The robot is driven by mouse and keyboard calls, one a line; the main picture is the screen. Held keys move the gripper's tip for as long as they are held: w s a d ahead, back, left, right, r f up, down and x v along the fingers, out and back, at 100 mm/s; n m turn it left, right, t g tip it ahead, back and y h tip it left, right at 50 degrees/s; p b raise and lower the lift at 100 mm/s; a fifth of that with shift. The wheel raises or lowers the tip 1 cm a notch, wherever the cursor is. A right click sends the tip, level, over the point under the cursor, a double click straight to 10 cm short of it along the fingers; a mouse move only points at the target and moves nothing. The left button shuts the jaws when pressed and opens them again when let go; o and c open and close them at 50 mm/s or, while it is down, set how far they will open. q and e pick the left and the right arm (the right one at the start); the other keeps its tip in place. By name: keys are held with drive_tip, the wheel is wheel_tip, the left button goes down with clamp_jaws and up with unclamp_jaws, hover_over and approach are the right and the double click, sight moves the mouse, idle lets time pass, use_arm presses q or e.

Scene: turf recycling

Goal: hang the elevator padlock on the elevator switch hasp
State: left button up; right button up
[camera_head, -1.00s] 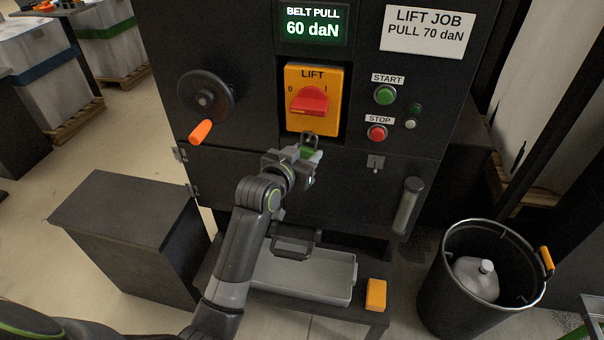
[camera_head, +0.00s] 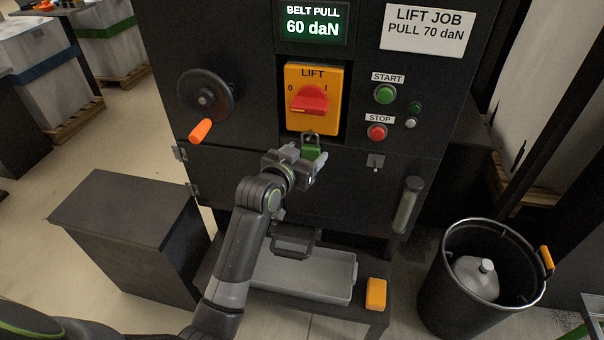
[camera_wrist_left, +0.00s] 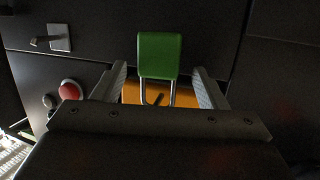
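The elevator switch (camera_head: 327,76) is a yellow-orange plate marked LIFT with a red knob, on the dark cabinet. The green padlock (camera_head: 310,149) sits upright at the plate's lower edge, shackle up; it appears to hang there, but the hasp is too small to make out. In the left wrist view the padlock (camera_wrist_left: 158,56) stands between the fingers of my left gripper (camera_wrist_left: 160,88), with a gap on each side, and its shackle reaches the orange plate. My left gripper (camera_head: 305,160) is open, just below and around the padlock in the head view. My right gripper is not in view.
A hand wheel with orange handle (camera_head: 203,130) is left of the switch. Start (camera_head: 385,95) and stop (camera_head: 377,132) buttons are right. Below are a grey tray (camera_head: 300,276) and a yellow block (camera_head: 376,294). A black bin (camera_head: 455,300) stands at right.

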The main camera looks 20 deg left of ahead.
use_arm(q)
drive_tip(key=shift+s, duration=0.15)
drive_tip(key=b+v, duration=0.1)
drive_tip(key=v, duration=1.6)
drive_tip(key=w+a+f+n+g+y, duration=0.1)
drive_tip(key=w+a+f+g+y, duration=0.15)
drive_tip(key=f, duration=1.55)
drive_tip(key=s+a+f+n+g, duration=0.1)
drive_tip(key=s+a+f+g, duration=0.15)
drive_tip(key=f, duration=0.75)
drive_tip(key=s+a+f+g, duration=0.1)
drive_tip(key=s+f+g, duration=0.15)
drive_tip(key=f, duration=0.75)
drive_tip(key=s+a+f+g+y, duration=0.1)
drive_tip(key=s+a+f+g, duration=0.2)
drive_tip(key=s+f, duration=1.35)
drive_tip(key=s+a+f+g, duration=0.1)
drive_tip(key=s+f, duration=0.3)
drive_tip(key=s, duration=0.6)
drive_tip(key=s+a+f+g, duration=0.1)
drive_tip(key=s+f+g, duration=0.1)
drive_tip(key=s, duration=0.8)
drive_tip(key=shift+f+n+g, duration=0.35)
drive_tip(key=shift+f+n, duration=0.05)
drive_tip(key=shift+f, duration=0.45)
drive_tip(key=shift+y, duration=0.25)
drive_tip(key=shift+c, duration=0.5)
